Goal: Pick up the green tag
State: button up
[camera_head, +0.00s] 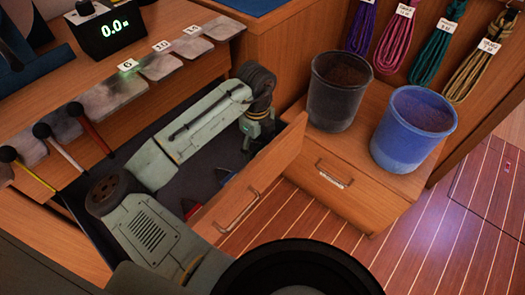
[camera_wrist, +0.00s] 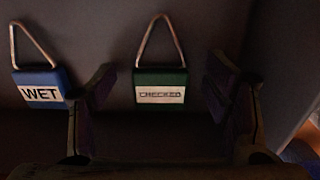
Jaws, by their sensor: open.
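The green tag (camera_wrist: 160,87) has a white label reading CHECKED, which looks struck through, and a triangular wire loop. It lies on the dark floor of an open drawer, between the fingers of my gripper (camera_wrist: 160,98) as seen in the wrist view. My gripper is open with nothing held; how far it is above the tag is hard to tell. A blue tag (camera_wrist: 42,88) labelled WET lies left of the green one, beside my left finger. In the head view my gripper (camera_head: 250,140) is low inside the drawer, partly behind its front; I cannot make out the green tag there.
The drawer front (camera_head: 250,180) stands close to my gripper. Red pieces (camera_head: 190,208) and a blue piece (camera_head: 226,173) lie in the drawer. A dark bucket (camera_head: 338,95) and a blue bucket (camera_head: 410,135) stand to the right, below hanging coiled lines (camera_head: 438,50).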

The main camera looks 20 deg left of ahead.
jog(key=shift+f, duration=0.15)
jog(key=c, duration=1.2)
